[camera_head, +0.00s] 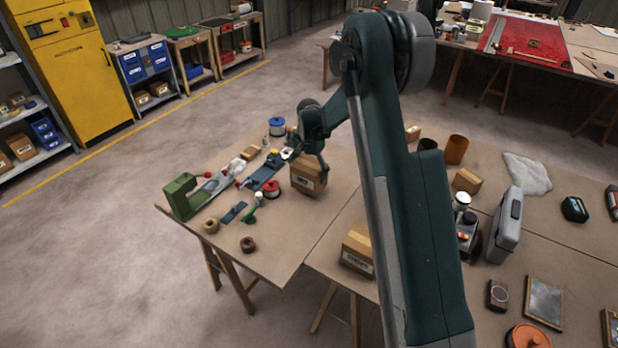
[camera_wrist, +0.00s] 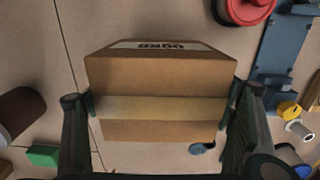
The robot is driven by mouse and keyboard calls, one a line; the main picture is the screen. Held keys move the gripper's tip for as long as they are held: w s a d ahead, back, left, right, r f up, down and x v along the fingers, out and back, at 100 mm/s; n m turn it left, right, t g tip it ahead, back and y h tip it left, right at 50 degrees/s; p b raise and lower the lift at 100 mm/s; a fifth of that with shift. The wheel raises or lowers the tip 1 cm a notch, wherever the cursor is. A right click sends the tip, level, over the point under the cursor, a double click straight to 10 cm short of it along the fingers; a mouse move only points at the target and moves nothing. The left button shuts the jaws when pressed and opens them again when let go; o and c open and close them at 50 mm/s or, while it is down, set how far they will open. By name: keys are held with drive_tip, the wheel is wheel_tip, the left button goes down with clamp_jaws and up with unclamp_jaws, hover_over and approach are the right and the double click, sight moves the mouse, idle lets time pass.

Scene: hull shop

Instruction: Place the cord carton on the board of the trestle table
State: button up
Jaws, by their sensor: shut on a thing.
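The cord carton (camera_head: 308,178) is a brown cardboard box with a white label. In the wrist view the carton (camera_wrist: 160,75) shows a pale tape band and upside-down "CORD" lettering. My gripper (camera_head: 308,160) is shut on its two sides, one finger at each side in the wrist view. The carton is over the left part of the trestle table's board (camera_head: 290,235). I cannot tell whether its bottom touches the board. The board also shows around it in the wrist view (camera_wrist: 150,20).
A red spool (camera_head: 271,188), a blue tool (camera_head: 264,172) and a green machine (camera_head: 183,195) stand left of the carton. Another labelled carton (camera_head: 357,250) stands nearer the front. A grey case (camera_head: 505,225) stands to the right. Bare board lies in front of the held carton.

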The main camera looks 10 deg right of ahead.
drive_tip(key=shift+f, duration=0.95)
drive_tip(key=shift+f, duration=0.2)
drive_tip(key=o, duration=1)
drive_tip(key=shift+r, duration=0.15)
wheel_tip(320, 180, up, 12)
drive_tip(key=shift+r+p, duration=0.1)
drive_tip(key=shift+p, duration=0.2)
drive_tip(key=shift+s+r, duration=0.1)
